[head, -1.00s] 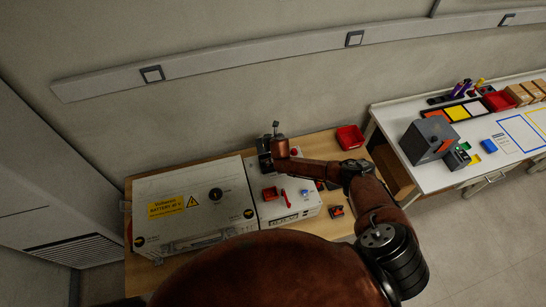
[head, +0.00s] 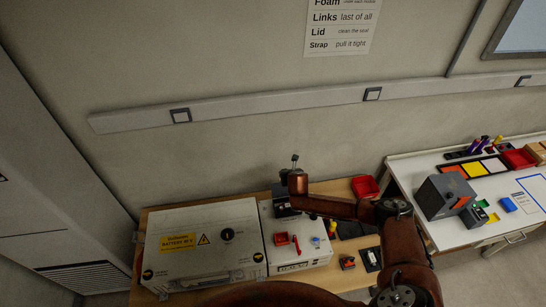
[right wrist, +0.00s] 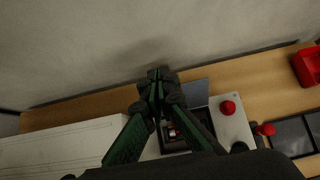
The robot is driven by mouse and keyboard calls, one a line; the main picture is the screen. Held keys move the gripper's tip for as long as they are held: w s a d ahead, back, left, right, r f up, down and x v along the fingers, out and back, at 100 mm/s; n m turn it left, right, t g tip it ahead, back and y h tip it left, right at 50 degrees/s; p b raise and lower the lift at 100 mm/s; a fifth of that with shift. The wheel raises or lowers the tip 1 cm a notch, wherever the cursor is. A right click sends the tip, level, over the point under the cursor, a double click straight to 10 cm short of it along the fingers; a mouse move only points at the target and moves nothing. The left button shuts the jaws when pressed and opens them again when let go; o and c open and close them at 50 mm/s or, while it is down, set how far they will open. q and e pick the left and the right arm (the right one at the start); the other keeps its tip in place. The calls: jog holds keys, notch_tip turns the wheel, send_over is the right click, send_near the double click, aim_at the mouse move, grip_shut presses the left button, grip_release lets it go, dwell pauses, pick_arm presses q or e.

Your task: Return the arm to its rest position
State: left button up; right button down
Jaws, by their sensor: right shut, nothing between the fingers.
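My right arm (head: 402,240) enters the head view from the bottom right. Its forearm reaches left over the back of the wooden bench (head: 345,187), above the white control box (head: 290,258). In the right wrist view, the two dark green fingers of my right gripper (right wrist: 156,82) come together at the tips, shut and empty. They are near the bench's back edge, with the wall beyond. A dark open compartment with small parts shows behind the fingers, partly hidden by them. My left gripper is not in view.
A large white battery case (head: 200,232) with a yellow label fills the bench's left side. A red bin (head: 364,186) stands at the back right. A white table (head: 470,233) on the right holds a grey box (head: 443,197). A rail (head: 270,104) runs along the wall.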

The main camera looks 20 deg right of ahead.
jog(key=shift+w, duration=0.1)
jog(key=s+a+f+m+g+y, duration=0.1)
jog(key=s+a+f+m, duration=0.2)
jog(key=s+a+m, duration=0.6)
jog(key=s+a+f+m+g+y, duration=0.1)
jog(key=s+a+f+m+y, duration=0.25)
jog(key=s, duration=0.85)
jog(key=s+d+r+m+g+h, duration=0.1)
jog(key=s+d+r+m, duration=0.1)
jog(key=s+d+m, duration=0.45)
jog(key=s+d+r+m+g+h, duration=0.15)
jog(key=s+d+m, duration=0.25)
jog(key=s+m, duration=0.6)
jog(key=s+d+r+m+g+h, duration=0.15)
jog(key=s+d+m, duration=0.35)
jog(key=s, duration=0.7)
notch_tip(320, 180, down, 37)
jog(key=a+b, duration=0.1)
jog(key=b, duration=0.8)
jog(key=s+f+g+b, duration=0.1)
jog(key=s+f+b, duration=0.4)
jog(key=s+f, duration=0.5)
jog(key=s+f+n+g+b, duration=0.1)
jog(key=s+f+b, duration=0.3)
jog(key=s+f, duration=0.7)
notch_tip(320, 180, down, 8)
jog(key=shift+a+r+y+b, duration=0.1)
jog(key=shift+a+y+b, duration=0.1)
jog(key=shift+y+b, duration=0.15)
